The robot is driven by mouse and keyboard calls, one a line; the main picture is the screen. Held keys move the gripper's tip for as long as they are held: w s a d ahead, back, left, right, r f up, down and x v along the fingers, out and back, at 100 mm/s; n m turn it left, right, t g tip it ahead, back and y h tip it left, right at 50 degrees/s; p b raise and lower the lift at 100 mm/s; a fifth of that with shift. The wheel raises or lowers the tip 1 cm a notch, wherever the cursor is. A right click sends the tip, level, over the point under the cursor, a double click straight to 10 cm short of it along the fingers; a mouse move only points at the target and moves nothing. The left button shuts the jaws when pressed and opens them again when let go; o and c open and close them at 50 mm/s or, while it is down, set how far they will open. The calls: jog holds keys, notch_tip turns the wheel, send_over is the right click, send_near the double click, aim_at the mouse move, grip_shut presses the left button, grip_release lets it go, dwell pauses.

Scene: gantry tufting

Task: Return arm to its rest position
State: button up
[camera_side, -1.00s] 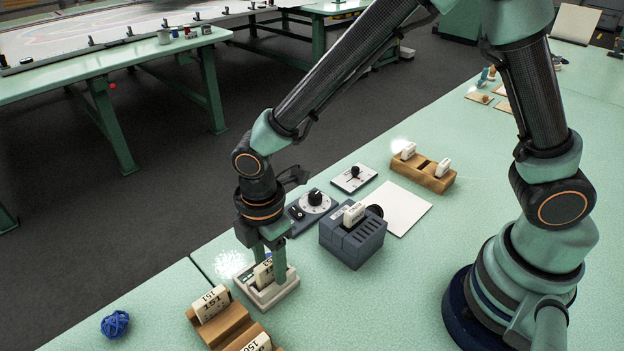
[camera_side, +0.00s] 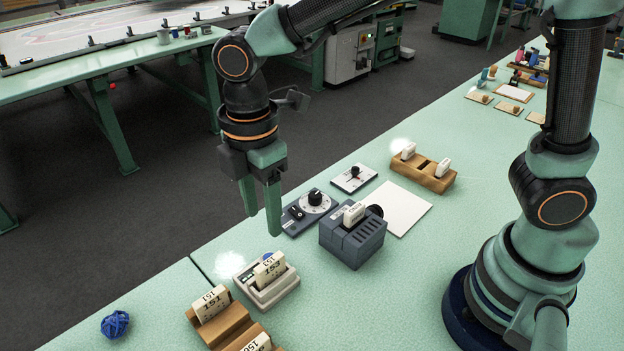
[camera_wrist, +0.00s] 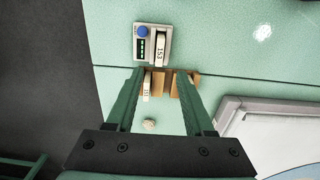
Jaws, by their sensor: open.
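My gripper (camera_side: 262,212) is open and empty in the side view, with its fingers pointing down above the table, clear of everything. Below it, a cream block marked 153 (camera_side: 270,269) stands in a small pale device (camera_side: 279,294). In the wrist view my gripper (camera_wrist: 168,85) shows with its two fingers apart. The pale device also shows there (camera_wrist: 140,56), with a blue button and the block (camera_wrist: 161,47) in it.
A wooden rack (camera_side: 231,323) holds blocks marked 151 and 150. A grey box (camera_side: 352,243) with a block, a dial panel (camera_side: 310,212), a white sheet (camera_side: 399,207) and another wooden rack (camera_side: 422,172) stand to the right.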

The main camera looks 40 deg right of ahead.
jog(key=s+d+r+m+t, duration=0.1)
jog(key=d+r+m+t, duration=0.1)
jog(key=d+m, duration=0.7)
jog(key=s+d+r+m+t, duration=0.2)
jog(key=d+r+m, duration=0.3)
jog(key=d+m, duration=0.4)
jog(key=d+t, duration=0.1)
jog(key=d, duration=0.3)
jog(key=shift+d+r+t, duration=0.2)
jog(key=shift+d+t, duration=0.1)
